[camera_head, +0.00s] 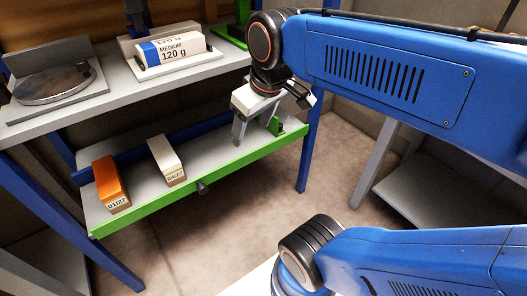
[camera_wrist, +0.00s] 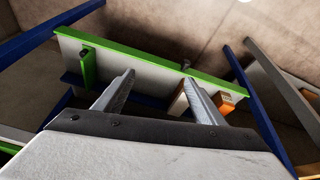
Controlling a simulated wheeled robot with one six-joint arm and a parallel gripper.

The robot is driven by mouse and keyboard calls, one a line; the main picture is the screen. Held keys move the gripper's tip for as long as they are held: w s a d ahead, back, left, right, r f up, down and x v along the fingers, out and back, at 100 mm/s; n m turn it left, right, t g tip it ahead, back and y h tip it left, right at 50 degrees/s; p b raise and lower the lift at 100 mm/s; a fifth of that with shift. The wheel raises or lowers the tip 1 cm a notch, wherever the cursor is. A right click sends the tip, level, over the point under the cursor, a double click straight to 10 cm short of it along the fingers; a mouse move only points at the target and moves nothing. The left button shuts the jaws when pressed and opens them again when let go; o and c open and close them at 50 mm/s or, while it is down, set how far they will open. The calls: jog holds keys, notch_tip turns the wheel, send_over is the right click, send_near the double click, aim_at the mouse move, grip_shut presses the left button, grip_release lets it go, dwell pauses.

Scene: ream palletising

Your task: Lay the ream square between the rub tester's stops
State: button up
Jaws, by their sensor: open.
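A white and blue ream (camera_head: 172,52) labelled "MEDIUM 120 g" lies flat on a pale plate (camera_head: 203,62) on the upper bench. The plate appears to belong to a device with a grey upright part behind the ream; I cannot clearly make out its stops. My gripper (camera_head: 254,124) is right of and below the ream, over the right end of the lower green-edged shelf. Its fingers are apart and nothing shows between them. In the wrist view my gripper (camera_wrist: 158,82) also has parted fingers, pointing toward that shelf.
An orange block (camera_head: 110,184) and a white block (camera_head: 166,158), both with date labels, stand on the lower shelf (camera_head: 215,160). A green upright piece (camera_wrist: 88,70) is at its end near my gripper. A round-plate device (camera_head: 52,85) sits left on the bench.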

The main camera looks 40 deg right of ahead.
jog(key=s+f+m, duration=0.2)
jog(key=s+f, duration=0.2)
jog(key=f, duration=0.2)
jog(key=shift+d+t, duration=0.25)
jog(key=shift+t, duration=0.05)
